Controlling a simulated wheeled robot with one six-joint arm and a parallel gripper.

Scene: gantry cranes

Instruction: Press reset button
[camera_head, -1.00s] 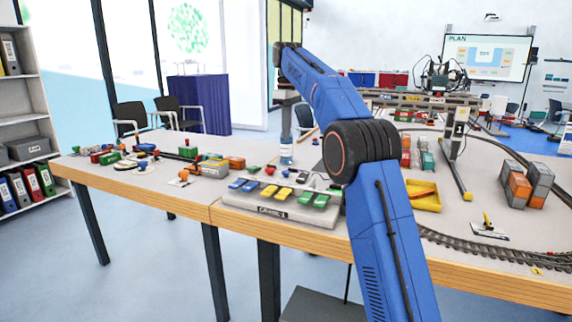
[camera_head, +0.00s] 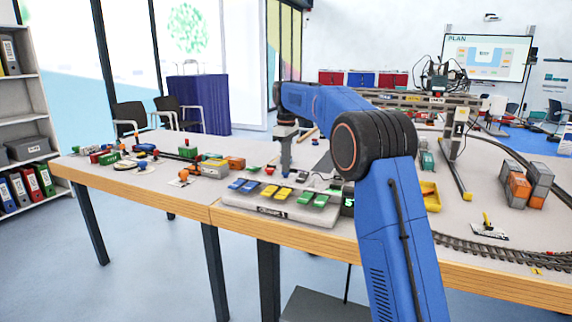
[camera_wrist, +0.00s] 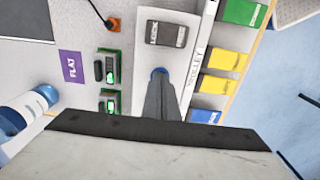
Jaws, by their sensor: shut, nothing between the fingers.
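My gripper (camera_wrist: 161,84) is shut and empty, pointing down at the crane panel in the wrist view. A small blue round button (camera_wrist: 158,71) shows right at its fingertips, partly hidden by them. I cannot tell whether they touch it, and no reset label is readable. In the head view my gripper (camera_head: 286,170) is just above the back part of the grey control panel (camera_head: 240,206). The panel has a front row of blue, yellow and green keys.
A blue-capped bottle (camera_wrist: 35,102) stands at left. A yellow tray (camera_head: 431,196) lies right of the panel.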

